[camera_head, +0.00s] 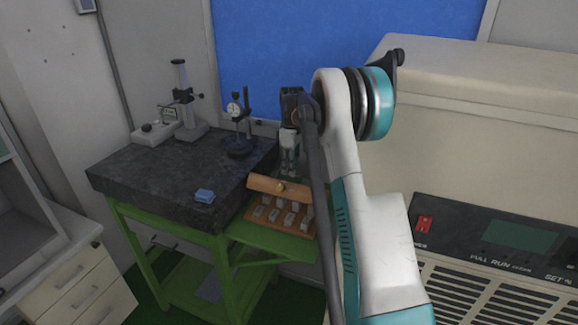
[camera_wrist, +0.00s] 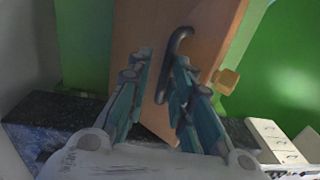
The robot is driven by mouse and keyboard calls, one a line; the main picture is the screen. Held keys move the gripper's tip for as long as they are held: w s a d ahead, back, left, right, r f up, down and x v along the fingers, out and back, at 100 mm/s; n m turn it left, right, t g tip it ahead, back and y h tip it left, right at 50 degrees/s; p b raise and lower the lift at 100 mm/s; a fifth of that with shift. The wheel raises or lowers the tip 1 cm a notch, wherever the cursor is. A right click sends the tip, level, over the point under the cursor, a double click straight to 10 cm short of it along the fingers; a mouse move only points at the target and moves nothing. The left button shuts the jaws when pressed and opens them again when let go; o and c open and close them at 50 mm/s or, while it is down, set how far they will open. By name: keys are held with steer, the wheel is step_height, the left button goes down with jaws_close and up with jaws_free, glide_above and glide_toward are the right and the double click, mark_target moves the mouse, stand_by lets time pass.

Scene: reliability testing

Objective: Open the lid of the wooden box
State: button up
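The wooden box (camera_head: 255,226) stands on the green-framed stand at the right of the dark stone slab. Its lid (camera_head: 276,186) is tilted up at the back, and several grey blocks show inside. A small light knob is on the lid's front. My gripper (camera_head: 290,168) points down just behind and above the lid, partly hidden by my arm. My fingers (camera_wrist: 164,88) are apart, with the handle close to the right finger; contact is unclear.
A large beige machine (camera_head: 470,115) stands close on the right. White drawers (camera_head: 80,285) stand at the left.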

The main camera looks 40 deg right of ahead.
steer(key=shift+w+d+f, duration=0.25)
steer(key=shift+d, duration=0.15)
steer(key=shift+s+a+r, duration=0.15)
steer(key=shift+a+r, duration=0.1)
steer(key=shift+a, duration=0.05)
steer(key=shift+d+r, duration=0.1)
steer(key=shift+r, duration=0.05)
step_height(320, 180, up, 12)
steer(key=shift+w+d, duration=0.2)
steer(key=shift+f, duration=0.2)
steer(key=shift+c, duration=0.6)
